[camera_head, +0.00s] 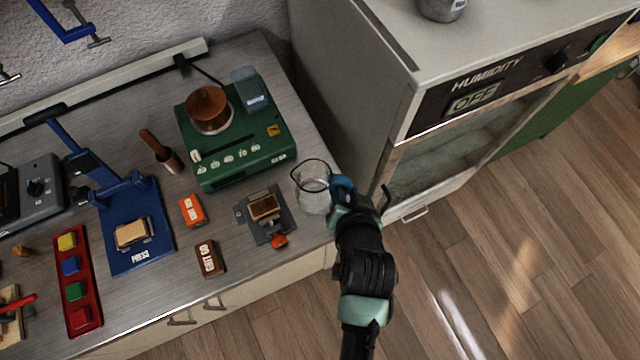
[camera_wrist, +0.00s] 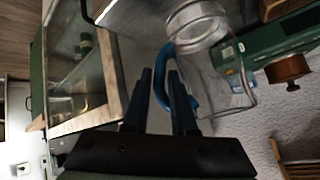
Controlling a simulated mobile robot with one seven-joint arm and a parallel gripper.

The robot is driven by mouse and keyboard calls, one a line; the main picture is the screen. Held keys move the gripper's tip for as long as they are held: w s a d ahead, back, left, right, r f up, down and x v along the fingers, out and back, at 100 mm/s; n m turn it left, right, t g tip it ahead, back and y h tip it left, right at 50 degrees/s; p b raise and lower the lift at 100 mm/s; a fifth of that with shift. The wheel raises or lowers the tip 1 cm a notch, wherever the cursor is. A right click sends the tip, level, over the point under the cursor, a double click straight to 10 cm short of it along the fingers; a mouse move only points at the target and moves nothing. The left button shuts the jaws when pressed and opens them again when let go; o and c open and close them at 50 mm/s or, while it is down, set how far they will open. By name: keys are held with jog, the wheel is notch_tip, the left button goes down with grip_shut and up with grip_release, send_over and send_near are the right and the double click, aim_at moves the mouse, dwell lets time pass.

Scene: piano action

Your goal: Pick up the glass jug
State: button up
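The clear glass jug (camera_head: 312,196) stands upright at the right end of the metal bench top, its blue handle (camera_head: 342,186) facing right. My gripper (camera_head: 352,196) is at the handle side, just past the bench edge. In the wrist view the jug (camera_wrist: 200,28) is above the fingers, and its blue handle (camera_wrist: 162,62) shows between the two dark fingertips of my gripper (camera_wrist: 161,75). The fingers are apart with a gap between them. Firm contact with the handle is not visible. The fingertips are partly hidden in the head view.
A green scale-like device (camera_head: 235,150) with a copper pot (camera_head: 208,108) stands behind left of the jug. A small grey fixture (camera_head: 266,215) sits just left of it. The humidity cabinet (camera_head: 400,130) stands close on the right. Open floor (camera_head: 500,290) lies in front.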

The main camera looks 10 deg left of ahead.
jog(key=shift+x, duration=0.95)
jog(key=shift+s, duration=0.1)
grip_shut()
dwell(0.5)
jog(key=shift+r, duration=0.2)
